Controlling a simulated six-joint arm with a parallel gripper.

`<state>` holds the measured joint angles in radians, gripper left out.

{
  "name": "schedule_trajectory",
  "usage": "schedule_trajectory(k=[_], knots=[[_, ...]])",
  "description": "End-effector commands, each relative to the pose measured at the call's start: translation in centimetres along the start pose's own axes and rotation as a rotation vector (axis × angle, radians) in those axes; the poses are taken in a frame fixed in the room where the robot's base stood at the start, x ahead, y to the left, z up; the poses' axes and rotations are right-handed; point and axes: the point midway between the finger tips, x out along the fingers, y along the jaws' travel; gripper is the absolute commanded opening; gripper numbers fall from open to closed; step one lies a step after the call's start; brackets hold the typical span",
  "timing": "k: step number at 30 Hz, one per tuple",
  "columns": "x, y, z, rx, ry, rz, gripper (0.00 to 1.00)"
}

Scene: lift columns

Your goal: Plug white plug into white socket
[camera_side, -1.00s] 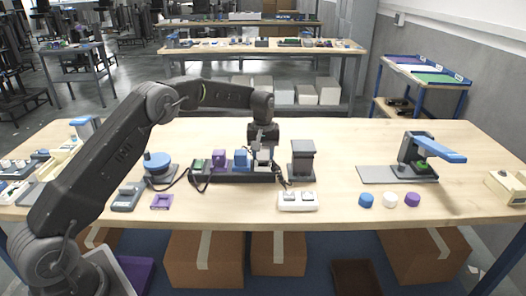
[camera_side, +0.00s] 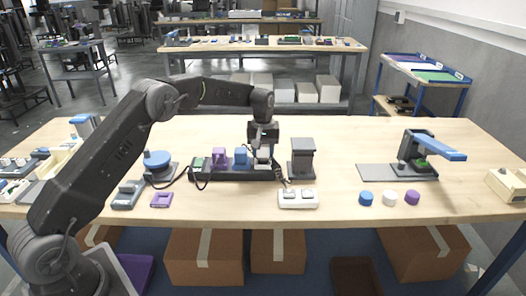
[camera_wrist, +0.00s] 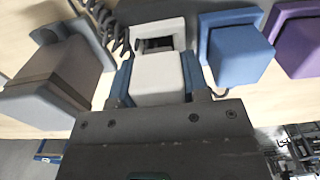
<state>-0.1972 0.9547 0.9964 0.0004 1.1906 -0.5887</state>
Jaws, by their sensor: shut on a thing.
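The white plug (camera_wrist: 157,78) is between the two blue fingertips of my gripper (camera_wrist: 157,86) in the wrist view, and my gripper is shut on it. The white socket (camera_wrist: 172,28) shows just beyond the plug, with part of its dark opening visible. The plug overlaps the socket's near part in this view, so I cannot tell whether they touch. In the side view my gripper (camera_side: 263,157) points down over the right end of the black socket strip (camera_side: 235,174). The plug and socket are small and partly hidden there.
A blue plug (camera_side: 240,155) and a purple plug (camera_side: 219,156) stand left of my gripper on the strip. A dark grey stand (camera_side: 302,160) is close on the right. A white double-switch box (camera_side: 298,198) lies in front. A coiled black cable (camera_wrist: 102,20) runs near the socket.

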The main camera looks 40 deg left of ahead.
Motion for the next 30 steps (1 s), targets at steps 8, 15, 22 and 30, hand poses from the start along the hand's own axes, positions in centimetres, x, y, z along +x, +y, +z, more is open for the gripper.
schedule_trajectory(k=[8,15,22,30], knots=[[0.0,0.0,0.0,0.0,0.0,0.0,0.21],[0.3,0.0,0.0,0.0,0.0,0.0,0.21],[0.7,0.0,0.0,0.0,-0.001,0.0,0.21],[1.1,0.0,0.0,0.0,0.0,0.0,0.21]])
